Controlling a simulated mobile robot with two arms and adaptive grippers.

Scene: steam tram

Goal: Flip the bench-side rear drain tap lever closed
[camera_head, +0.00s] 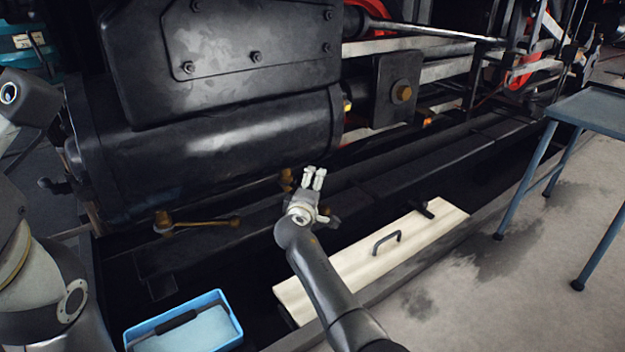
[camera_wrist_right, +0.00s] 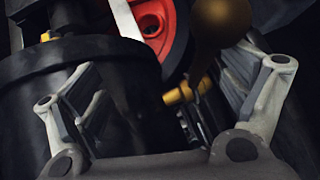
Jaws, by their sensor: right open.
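A brass drain tap (camera_head: 287,178) sits low by the right end of the black cylinder (camera_head: 220,140), just left of my right gripper (camera_head: 314,178); its lever is hidden in the head view. A second brass tap (camera_head: 163,222) farther left has its lever (camera_head: 205,223) lying roughly level, pointing right. In the right wrist view my right gripper (camera_wrist_right: 165,100) is open and empty. A dark brass knob (camera_wrist_right: 222,22) looms close near the right finger, its stem running down toward a yellow brass fitting (camera_wrist_right: 185,93). My left gripper is out of view.
A cream board (camera_head: 365,262) with a dark handle lies below my right arm. A blue tray (camera_head: 185,325) stands at the bottom left. A blue-grey bench (camera_head: 595,110) stands at the right. A red wheel (camera_wrist_right: 150,28) shows beyond the cylinder.

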